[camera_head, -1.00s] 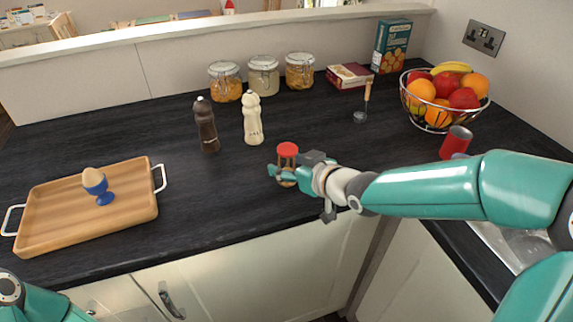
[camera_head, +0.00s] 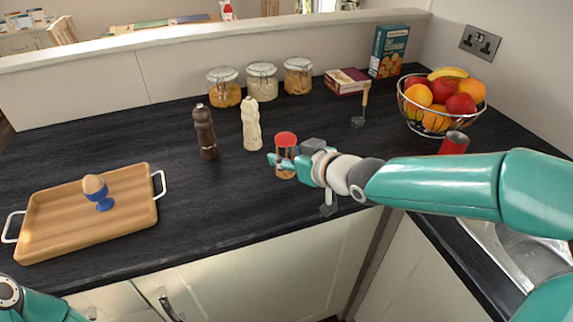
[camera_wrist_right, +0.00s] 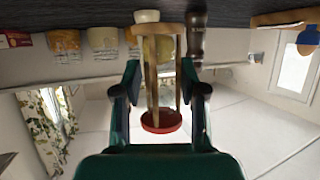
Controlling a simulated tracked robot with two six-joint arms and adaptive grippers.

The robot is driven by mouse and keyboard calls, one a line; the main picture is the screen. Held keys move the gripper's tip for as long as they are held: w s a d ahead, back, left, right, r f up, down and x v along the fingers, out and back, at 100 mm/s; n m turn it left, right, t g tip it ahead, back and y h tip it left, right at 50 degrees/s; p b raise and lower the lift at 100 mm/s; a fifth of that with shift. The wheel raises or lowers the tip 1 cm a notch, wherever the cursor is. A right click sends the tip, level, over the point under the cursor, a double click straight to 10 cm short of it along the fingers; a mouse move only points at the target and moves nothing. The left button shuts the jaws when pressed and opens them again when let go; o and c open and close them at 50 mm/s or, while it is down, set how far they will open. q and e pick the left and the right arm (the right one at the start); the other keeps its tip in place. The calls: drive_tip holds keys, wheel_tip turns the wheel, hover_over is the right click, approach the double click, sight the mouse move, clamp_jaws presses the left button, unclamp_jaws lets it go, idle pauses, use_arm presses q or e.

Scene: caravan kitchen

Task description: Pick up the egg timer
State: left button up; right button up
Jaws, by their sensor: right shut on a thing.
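The egg timer is an hourglass with a red cap (camera_head: 286,139) and wooden posts. My right gripper (camera_head: 283,163) is shut around its middle, and the timer is upright, seemingly just above the dark worktop. In the right wrist view, which is upside down, the timer (camera_wrist_right: 162,75) stands between the two fingers (camera_wrist_right: 160,84), red cap lowest in the picture. Part of the timer is hidden by the fingers in the head view. My left arm shows only at the bottom left corner; its gripper is out of view.
A dark mill (camera_head: 205,135) and a cream mill (camera_head: 251,125) stand behind the timer. A wooden tray (camera_head: 60,235) with an egg in a blue cup (camera_head: 103,196) is at left. Jars, boxes, a fruit basket (camera_head: 412,115) and a red cylinder (camera_head: 453,143) stand back and right.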

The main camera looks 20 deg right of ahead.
wheel_tip(320, 180, up, 14)
drive_tip(key=p, duration=0.9)
drive_tip(key=shift+r+p, duration=0.25)
drive_tip(key=shift+p, duration=0.1)
wheel_tip(320, 180, up, 7)
drive_tip(key=p, duration=0.7)
